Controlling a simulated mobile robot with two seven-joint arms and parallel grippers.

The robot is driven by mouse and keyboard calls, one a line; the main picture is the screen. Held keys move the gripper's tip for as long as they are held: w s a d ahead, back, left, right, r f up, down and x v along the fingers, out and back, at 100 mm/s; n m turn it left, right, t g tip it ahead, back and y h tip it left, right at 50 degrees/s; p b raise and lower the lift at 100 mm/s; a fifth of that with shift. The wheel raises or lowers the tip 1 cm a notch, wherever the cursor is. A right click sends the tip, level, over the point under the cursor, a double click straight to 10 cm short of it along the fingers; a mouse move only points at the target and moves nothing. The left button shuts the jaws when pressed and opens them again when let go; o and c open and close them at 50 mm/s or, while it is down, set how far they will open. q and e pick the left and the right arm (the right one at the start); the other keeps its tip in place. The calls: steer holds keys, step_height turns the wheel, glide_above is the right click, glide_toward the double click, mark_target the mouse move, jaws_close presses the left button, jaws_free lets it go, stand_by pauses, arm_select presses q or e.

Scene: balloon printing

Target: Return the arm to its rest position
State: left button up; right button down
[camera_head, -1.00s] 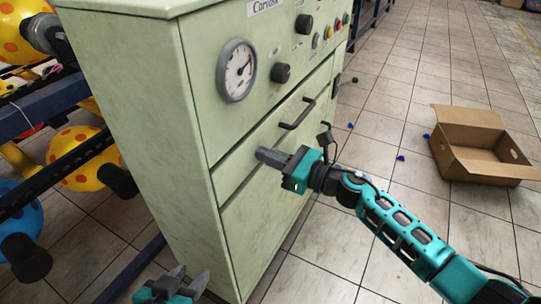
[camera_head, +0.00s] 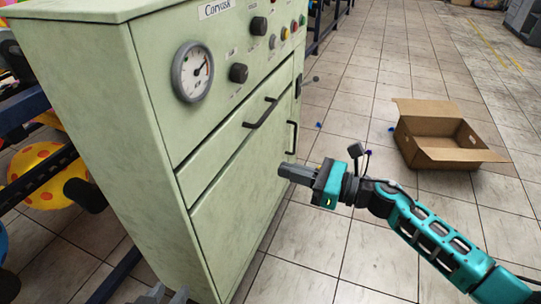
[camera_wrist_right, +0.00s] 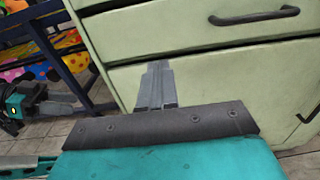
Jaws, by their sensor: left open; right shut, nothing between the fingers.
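My right arm comes in from the lower right in the head view. Its gripper (camera_head: 284,171) is shut and empty in front of the lower drawer front of the green cabinet (camera_head: 120,130). The right wrist view shows its closed fingers (camera_wrist_right: 157,72) pointing toward the cabinet's lower panel. My left gripper (camera_head: 166,293) shows only as grey fingertips, spread apart, at the bottom edge of the head view. The left gripper's jaws hold nothing that I can see.
The cabinet has a gauge (camera_head: 192,72), knobs and dark drawer handles (camera_head: 262,113). An open cardboard box (camera_head: 446,135) stands on the tiled floor at right. A dark rack (camera_head: 40,172) with a yellow spotted balloon (camera_head: 38,178) is at left. Floor between cabinet and box is mostly clear.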

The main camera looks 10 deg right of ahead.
steer(key=shift+s, duration=0.15)
steer(key=s+f+n+h+p, duration=0.1)
steer(key=s+f+n+h, duration=0.6)
steer(key=n, duration=0.7)
steer(key=s+f+n+h, duration=0.45)
steer(key=s+n, duration=0.55)
steer(key=n, duration=0.3)
arm_select(q)
steer(key=s+a+r+y+p, duration=0.1)
steer(key=a+r+p, duration=0.3)
steer(key=r+p, duration=0.9)
steer(key=s+p, duration=0.1)
steer(key=p, duration=0.5)
steer(key=shift+r+y, duration=0.15)
steer(key=shift+y, duration=0.15)
arm_select(e)
steer(key=d+r, duration=0.2)
steer(key=r, duration=0.4)
steer(key=s+d+r+h, duration=0.1)
steer(key=d+r, duration=0.1)
steer(key=r, duration=0.5)
steer(key=shift+s+r+t, duration=0.15)
steer(key=shift+s+t, duration=0.1)
steer(key=shift+t, duration=0.15)
